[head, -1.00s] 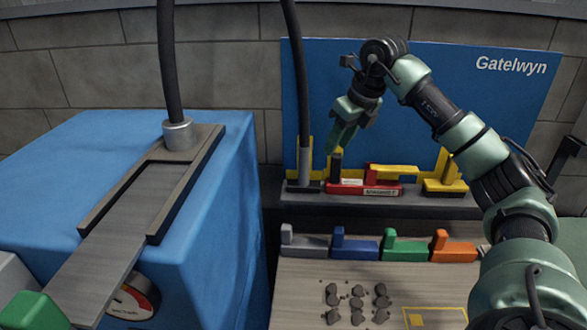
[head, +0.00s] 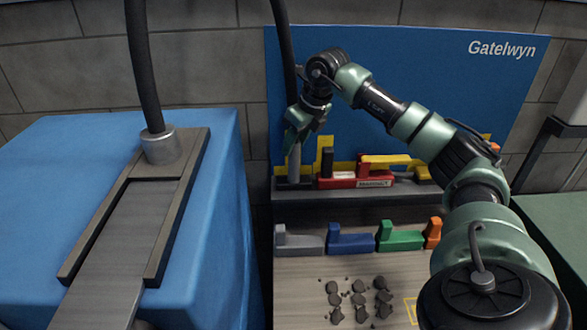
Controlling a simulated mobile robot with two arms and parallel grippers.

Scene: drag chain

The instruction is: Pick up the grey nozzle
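The grey nozzle (head: 294,166) stands upright in a dark holder at the left end of the shelf, with a black hose rising from its top. My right gripper (head: 292,145) is at the nozzle's upper part in the head view, its green fingers overlapping it and hiding its top. I cannot tell whether the fingers touch it or have closed around it. My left gripper is not in view.
A red and yellow assembly (head: 355,181) sits on the dark shelf (head: 350,201) right of the nozzle. Grey, blue (head: 352,240), green and orange blocks line the wooden table, with several dark pieces in front. A blue machine (head: 215,225) with another hose and grey fitting (head: 159,146) fills the left.

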